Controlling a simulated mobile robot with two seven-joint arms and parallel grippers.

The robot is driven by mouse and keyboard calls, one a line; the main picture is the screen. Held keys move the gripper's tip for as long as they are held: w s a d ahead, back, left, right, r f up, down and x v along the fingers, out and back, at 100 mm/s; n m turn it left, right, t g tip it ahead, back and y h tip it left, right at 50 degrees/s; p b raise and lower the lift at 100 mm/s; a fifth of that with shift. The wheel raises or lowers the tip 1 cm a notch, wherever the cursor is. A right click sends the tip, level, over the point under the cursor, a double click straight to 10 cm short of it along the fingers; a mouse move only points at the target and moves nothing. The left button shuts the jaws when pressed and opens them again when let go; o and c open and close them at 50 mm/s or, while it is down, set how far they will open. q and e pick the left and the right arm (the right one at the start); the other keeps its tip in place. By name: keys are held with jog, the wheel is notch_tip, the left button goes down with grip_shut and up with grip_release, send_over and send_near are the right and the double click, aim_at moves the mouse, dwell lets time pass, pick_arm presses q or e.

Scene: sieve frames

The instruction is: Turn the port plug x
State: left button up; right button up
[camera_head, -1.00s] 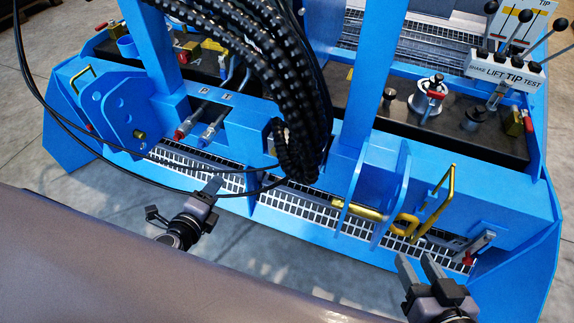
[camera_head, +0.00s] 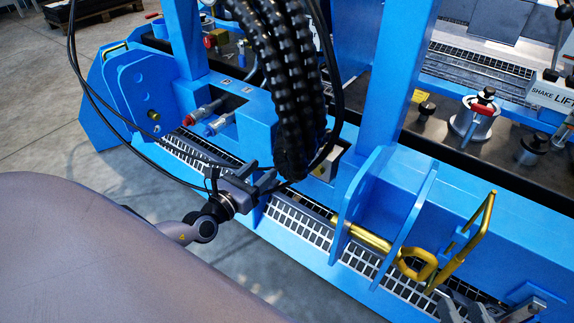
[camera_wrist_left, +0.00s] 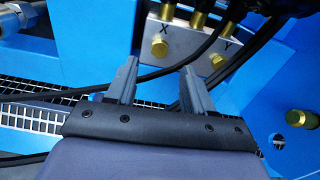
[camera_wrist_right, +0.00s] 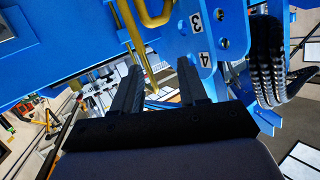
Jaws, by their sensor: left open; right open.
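Port plug X (camera_wrist_left: 159,47) is a brass hex plug under the letter X on a grey metal block (camera_wrist_left: 187,47) in the left wrist view. A matching brass plug (camera_wrist_left: 217,61) sits to its right, under the letter Y. My left gripper (camera_wrist_left: 160,68) is open and empty, its fingers pointing at the block and apart from plug X, which shows between the fingertips. In the head view my left gripper (camera_head: 266,182) is beside the hanging black hoses, which hide most of the block. My right gripper (camera_wrist_right: 160,68) is open and empty, near the bottom right of the head view (camera_head: 485,308).
Thick black hoses (camera_head: 290,95) hang in front of the blue frame. Thin black cables (camera_wrist_left: 135,82) cross near my left fingers. A gold pin with a ring handle (camera_head: 415,262) passes through blue plates near my right gripper. Red and blue couplings (camera_head: 205,118) stand to the left.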

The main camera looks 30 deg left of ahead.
pick_arm(q)
jog(key=w+b, duration=0.2)
jog(key=w, duration=0.5)
jog(key=shift+d, duration=0.25)
grip_shut()
